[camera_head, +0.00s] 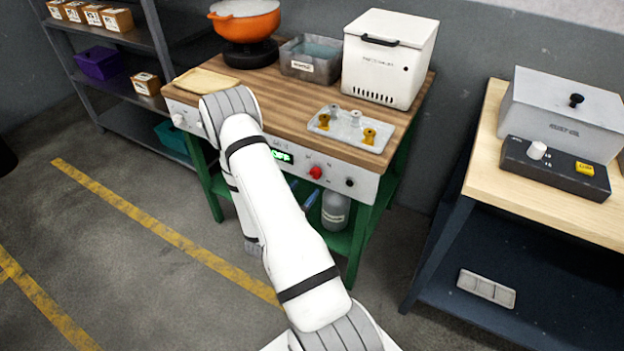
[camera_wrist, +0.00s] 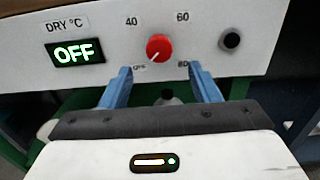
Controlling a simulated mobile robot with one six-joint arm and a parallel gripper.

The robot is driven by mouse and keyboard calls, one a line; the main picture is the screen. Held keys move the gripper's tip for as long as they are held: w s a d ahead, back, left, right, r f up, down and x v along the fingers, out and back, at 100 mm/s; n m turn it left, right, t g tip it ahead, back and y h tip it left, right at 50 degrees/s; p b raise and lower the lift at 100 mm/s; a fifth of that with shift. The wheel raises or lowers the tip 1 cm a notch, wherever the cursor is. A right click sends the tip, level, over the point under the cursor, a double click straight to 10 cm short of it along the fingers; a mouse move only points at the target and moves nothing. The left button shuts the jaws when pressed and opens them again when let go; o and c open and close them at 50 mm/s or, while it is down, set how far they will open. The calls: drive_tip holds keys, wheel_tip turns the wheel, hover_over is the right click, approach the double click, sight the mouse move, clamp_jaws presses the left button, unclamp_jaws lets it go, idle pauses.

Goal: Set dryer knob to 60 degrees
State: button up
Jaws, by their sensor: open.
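The red dryer knob (camera_wrist: 159,48) is on the pale front panel (camera_wrist: 110,25) in the wrist view, with its white mark pointing down-left toward OFF. Labels 40, 60 and 80 stand around it, 60 at the upper right. The "DRY °C" display (camera_wrist: 74,52) reads OFF in green. In the head view the knob (camera_head: 316,172) shows on the bench front, right of the display (camera_head: 282,156). My gripper (camera_wrist: 160,70) is open, its blue fingers below and to either side of the knob, apart from it.
A black round button or socket (camera_wrist: 231,41) sits right of the knob. The wooden bench top (camera_head: 285,105) carries a white box (camera_head: 388,60), a metal tray (camera_head: 311,60), an orange pot (camera_head: 245,25) and a plate with small fittings (camera_head: 350,128). A second bench (camera_head: 480,180) stands at right.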

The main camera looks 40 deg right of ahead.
sight(315, 176)
drive_tip(key=x, duration=0.6)
drive_tip(key=shift+w+d+p, duration=0.1)
drive_tip(key=shift+d+p, duration=0.3)
drive_tip(key=shift+c, duration=0.6)
